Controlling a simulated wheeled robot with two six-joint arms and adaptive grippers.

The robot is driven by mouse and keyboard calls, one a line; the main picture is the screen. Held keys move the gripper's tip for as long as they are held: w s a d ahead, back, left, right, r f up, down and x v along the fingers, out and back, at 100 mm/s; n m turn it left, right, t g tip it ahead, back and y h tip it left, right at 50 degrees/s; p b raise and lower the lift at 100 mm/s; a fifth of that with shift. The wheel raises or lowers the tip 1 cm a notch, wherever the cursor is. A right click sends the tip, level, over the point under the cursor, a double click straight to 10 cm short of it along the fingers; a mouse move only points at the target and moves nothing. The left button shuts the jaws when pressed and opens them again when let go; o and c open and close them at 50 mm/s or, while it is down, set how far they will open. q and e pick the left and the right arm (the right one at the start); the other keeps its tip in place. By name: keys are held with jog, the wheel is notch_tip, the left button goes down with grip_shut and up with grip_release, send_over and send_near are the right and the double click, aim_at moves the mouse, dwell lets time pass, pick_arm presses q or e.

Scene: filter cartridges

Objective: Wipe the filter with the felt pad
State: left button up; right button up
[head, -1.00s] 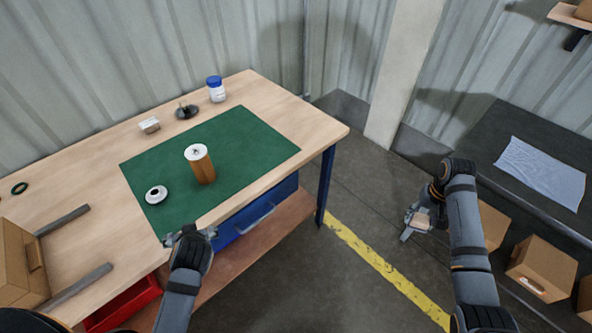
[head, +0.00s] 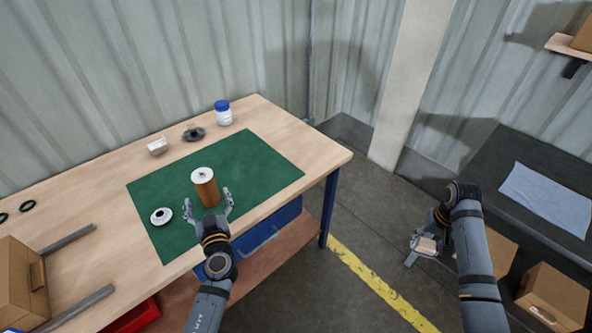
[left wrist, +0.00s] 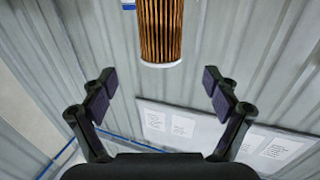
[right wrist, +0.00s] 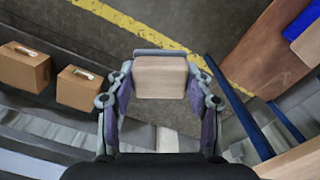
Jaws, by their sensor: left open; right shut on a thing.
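The filter (head: 207,189) is an orange pleated cylinder with white end caps, standing upright on the green mat (head: 262,160). It also shows at the top of the left wrist view (left wrist: 160,30), ahead of the fingers. My left gripper (head: 212,208) is open, with its fingers spread at the near side of the filter; the filter does not appear gripped. My right gripper (head: 424,250) is shut on the felt pad (head: 427,244), a beige block that fills the space between the fingers in the right wrist view (right wrist: 160,77). It is held over the floor, away from the bench.
Cardboard boxes (head: 553,296) stand at lower right.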

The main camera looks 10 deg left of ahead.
aim_at(202, 176)
pick_arm(q)
jog(key=p+x, duration=0.2)
jog(key=x, duration=0.7)
jog(key=shift+a, duration=0.1)
pick_arm(e)
notch_tip(202, 176, up, 3)
jog(key=shift+f, duration=0.1)
pick_arm(q)
jog(key=shift+c, duration=0.3)
jog(key=c, duration=1.2)
jog(key=o, duration=1.2)
jog(key=v, duration=1.2)
